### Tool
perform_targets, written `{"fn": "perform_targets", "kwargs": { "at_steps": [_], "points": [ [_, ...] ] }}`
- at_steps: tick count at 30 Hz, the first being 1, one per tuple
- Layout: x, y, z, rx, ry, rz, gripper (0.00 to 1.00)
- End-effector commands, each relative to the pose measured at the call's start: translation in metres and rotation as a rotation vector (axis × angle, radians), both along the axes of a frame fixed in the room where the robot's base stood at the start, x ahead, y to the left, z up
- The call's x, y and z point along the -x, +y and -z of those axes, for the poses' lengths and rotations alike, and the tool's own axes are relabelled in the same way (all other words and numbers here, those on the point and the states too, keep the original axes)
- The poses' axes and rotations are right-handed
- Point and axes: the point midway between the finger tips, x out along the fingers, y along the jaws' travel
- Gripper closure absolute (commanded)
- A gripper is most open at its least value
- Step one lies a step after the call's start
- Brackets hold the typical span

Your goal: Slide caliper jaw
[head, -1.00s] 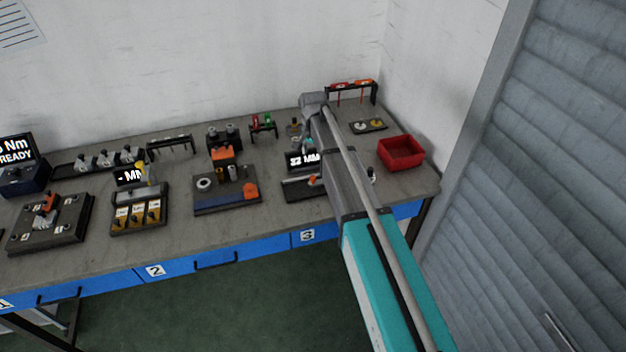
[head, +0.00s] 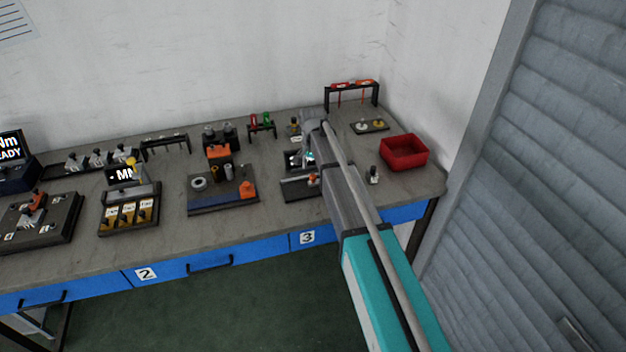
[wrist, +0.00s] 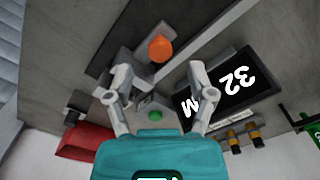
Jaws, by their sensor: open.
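The caliper fixture (head: 297,196) is a dark base with a grey bar and jaws, at the right part of the bench; an orange knob (head: 313,180) sits on it. In the wrist view the orange knob (wrist: 160,48) is just beyond my fingertips, beside a grey jaw block (wrist: 122,65). The black display (wrist: 240,82) reads 32 and part of MM. A green button (wrist: 155,115) lies between my fingers. My gripper (wrist: 160,95) is open and empty, its fingers apart on either side. In the head view my arm hides much of the fixture and display.
A red bin (head: 404,152) stands right of the fixture. A small dark part (head: 373,175) stands between the bin and fixture. A block station (head: 222,200) is to the left. Behind are a rack with red tools (head: 352,85) and a small tray (head: 370,127).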

Motion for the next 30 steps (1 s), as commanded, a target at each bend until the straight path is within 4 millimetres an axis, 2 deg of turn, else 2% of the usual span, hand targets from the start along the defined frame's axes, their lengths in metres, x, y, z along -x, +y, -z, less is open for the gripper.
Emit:
{"fn": "perform_targets", "kwargs": {
  "at_steps": [3, 12, 27, 28, 30],
  "points": [
    [0.000, 0.000, 0.013, 0.000, 0.000, 0.000, 0.29],
    [0.000, 0.000, 0.030, 0.000, 0.000, 0.000, 0.29],
    [0.000, 0.000, 0.033, 0.000, 0.000, 0.000, 0.29],
    [0.000, 0.000, 0.033, 0.000, 0.000, 0.000, 0.31],
    [0.000, 0.000, 0.033, 0.000, 0.000, 0.000, 0.44]
  ]
}}
